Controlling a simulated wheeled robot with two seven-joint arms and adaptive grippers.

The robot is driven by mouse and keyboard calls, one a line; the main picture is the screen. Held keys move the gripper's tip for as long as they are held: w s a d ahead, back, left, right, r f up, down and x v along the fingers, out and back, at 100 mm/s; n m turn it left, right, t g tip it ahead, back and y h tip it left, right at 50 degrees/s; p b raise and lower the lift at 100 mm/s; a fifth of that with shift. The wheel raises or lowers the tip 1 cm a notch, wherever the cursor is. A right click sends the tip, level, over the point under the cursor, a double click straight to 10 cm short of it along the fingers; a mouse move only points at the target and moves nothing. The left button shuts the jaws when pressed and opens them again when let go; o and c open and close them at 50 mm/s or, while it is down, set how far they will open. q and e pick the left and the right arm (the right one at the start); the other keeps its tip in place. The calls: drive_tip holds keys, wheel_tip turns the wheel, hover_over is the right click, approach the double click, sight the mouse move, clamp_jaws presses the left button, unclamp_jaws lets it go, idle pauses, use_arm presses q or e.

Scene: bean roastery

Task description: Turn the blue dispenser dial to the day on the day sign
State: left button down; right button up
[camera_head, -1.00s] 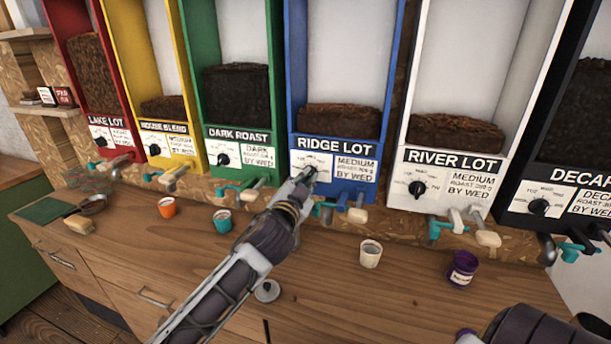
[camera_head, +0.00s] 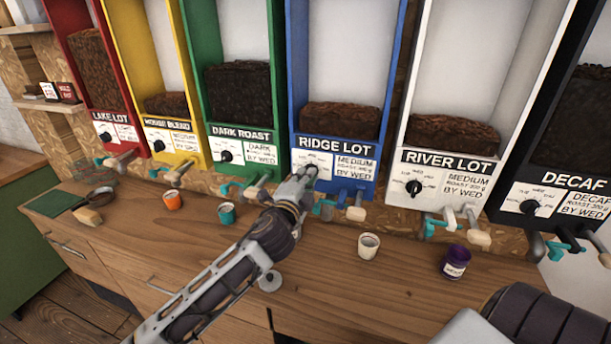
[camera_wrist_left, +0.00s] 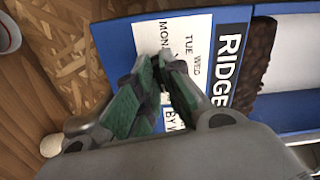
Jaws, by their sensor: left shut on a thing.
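The blue dispenser (camera_head: 291,70) is labelled RIDGE LOT and stands in the middle of a row of dispensers. My left gripper (camera_head: 308,174) reaches up to the white dial plate on its front and is shut on the dial there. The fingers hide the dial knob, so its pointer cannot be read. In the left wrist view the green-padded fingers (camera_wrist_left: 162,68) are closed together over the white dial plate (camera_wrist_left: 195,35), where MON, TUE and WED show. No sign is clearly readable as the day sign. My right gripper is out of view.
Two small signs (camera_head: 58,91) stand on a shelf at far left, too small to read. An orange cup (camera_head: 172,200), a teal cup (camera_head: 226,213), a white cup (camera_head: 368,247) and a purple cup (camera_head: 455,262) stand on the wooden counter (camera_head: 330,300). Taps jut out below the dispensers.

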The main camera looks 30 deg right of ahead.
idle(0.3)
use_arm(q)
drive_tip(key=c, duration=1.5)
unclamp_jaws()
drive_tip(key=shift+c, duration=0.2)
drive_tip(key=v, duration=1.2)
